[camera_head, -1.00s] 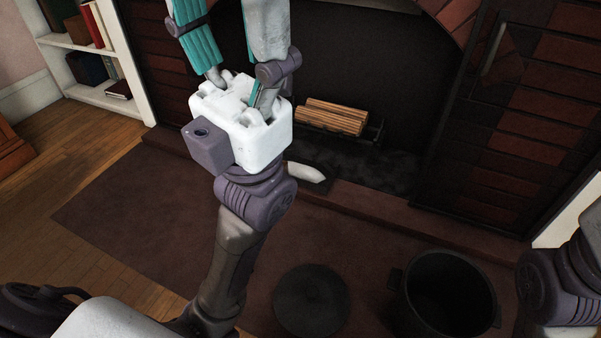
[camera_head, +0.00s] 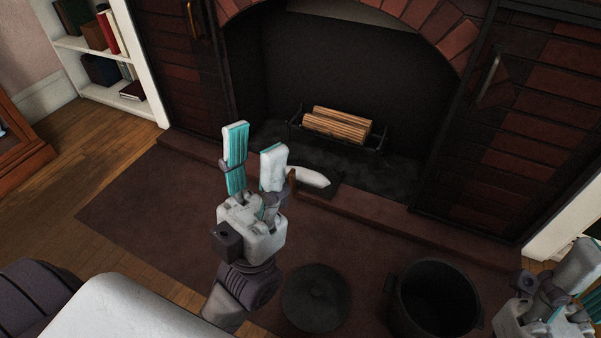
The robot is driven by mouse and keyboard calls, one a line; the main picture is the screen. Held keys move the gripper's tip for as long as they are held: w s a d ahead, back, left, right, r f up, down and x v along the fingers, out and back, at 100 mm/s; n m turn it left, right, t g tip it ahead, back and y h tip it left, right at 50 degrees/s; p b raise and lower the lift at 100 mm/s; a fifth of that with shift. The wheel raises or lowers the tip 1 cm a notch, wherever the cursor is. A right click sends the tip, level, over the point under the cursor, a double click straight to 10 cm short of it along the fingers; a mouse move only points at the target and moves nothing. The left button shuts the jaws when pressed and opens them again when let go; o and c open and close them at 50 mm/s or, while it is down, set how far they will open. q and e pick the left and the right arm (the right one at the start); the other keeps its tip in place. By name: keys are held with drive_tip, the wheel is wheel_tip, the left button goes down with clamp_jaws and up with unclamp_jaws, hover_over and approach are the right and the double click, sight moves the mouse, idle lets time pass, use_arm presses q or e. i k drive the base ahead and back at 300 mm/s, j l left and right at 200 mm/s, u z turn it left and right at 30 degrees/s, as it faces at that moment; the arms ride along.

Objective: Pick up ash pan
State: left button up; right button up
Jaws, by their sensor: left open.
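My right gripper (camera_head: 578,298) is at the lower right corner, partly cut off.
Split logs (camera_head: 337,125) lie on a dark grate inside the fireplace. A black pot (camera_head: 392,310) and a round dark lid (camera_head: 316,298) rest on the brown rug (camera_head: 150,215). A white bookshelf (camera_head: 148,105) stands at the left.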

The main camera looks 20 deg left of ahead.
sight(324, 182)
drive_tip(key=j+z, duration=0.1)
drive_tip(key=j, duration=0.4)
drive_tip(key=k+j, duration=0.1)
drive_tip(key=j, duration=0.35)
drive_tip(key=k+j+z, duration=0.15)
drive_tip(key=j, duration=0.3)
drive_tip(key=i+j+z, duration=0.2)
drive_tip(key=i+j, duration=0.15)
drive_tip(key=j, duration=0.25)
drive_tip(key=i+j, duration=0.15)
drive_tip(key=j, duration=0.2)
drive_tip(key=i+j+z, duration=0.15)
drive_tip(key=j, duration=0.15)
drive_tip(key=i+j, duration=0.45)
drive_tip(key=i+z, duration=0.05)
